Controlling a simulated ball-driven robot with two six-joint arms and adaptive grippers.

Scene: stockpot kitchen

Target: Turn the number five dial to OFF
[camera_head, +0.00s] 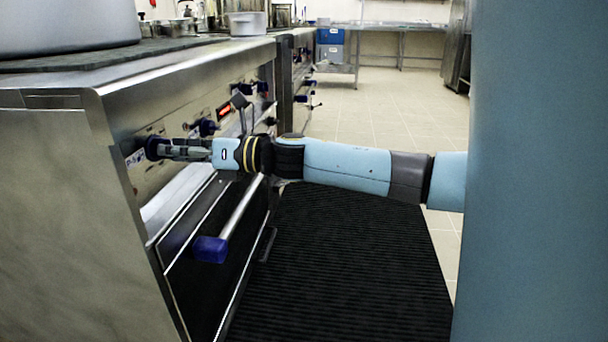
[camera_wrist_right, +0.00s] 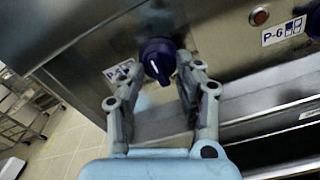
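A dark blue dial (camera_wrist_right: 158,60) with a white mark sits on the steel front panel in the right wrist view. Its label (camera_wrist_right: 118,70), at left, is partly covered by a finger and I cannot read its number. My right gripper (camera_wrist_right: 157,68) is open, with one finger on each side of the dial. A gap shows at the left finger; the right fingertip is very close to the dial, and I cannot tell if it touches. In the head view my right gripper (camera_head: 172,151) reaches the panel at the nearest dial (camera_head: 154,147). My left gripper is not in view.
A P-6 label (camera_wrist_right: 284,32) and a red button (camera_wrist_right: 259,17) lie right of the dial. More dials (camera_head: 206,127) continue along the panel. An oven handle (camera_head: 240,210) juts out below my arm. A large pot (camera_head: 65,25) stands on the stove. A black mat (camera_head: 340,270) covers the floor.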

